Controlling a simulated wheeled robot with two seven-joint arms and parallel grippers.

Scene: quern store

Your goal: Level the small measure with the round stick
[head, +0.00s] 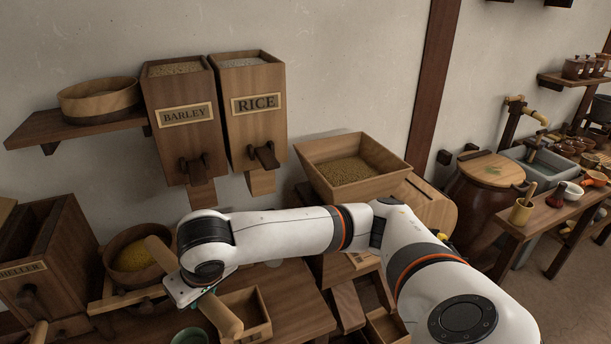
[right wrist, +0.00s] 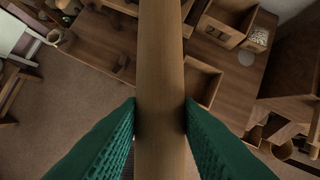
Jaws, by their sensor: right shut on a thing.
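My right arm reaches in from the right in the head view. Its gripper (head: 197,294) is shut on the round stick (head: 222,316), a plain pale wooden rod that slants from upper left to lower right. In the right wrist view the stick (right wrist: 160,60) runs upright between the green finger pads. An open wooden box (head: 262,325), possibly the small measure, stands on the table behind the stick, partly hidden by it. A similar open box shows beside the stick in the right wrist view (right wrist: 218,77); its contents are unclear. My left gripper is out of view.
A bowl of yellow grain (head: 118,243) stands left of the stick. Barley (head: 176,138) and rice (head: 258,130) hoppers hang on the wall above. A wooden grain tray (head: 385,172) is behind my arm.

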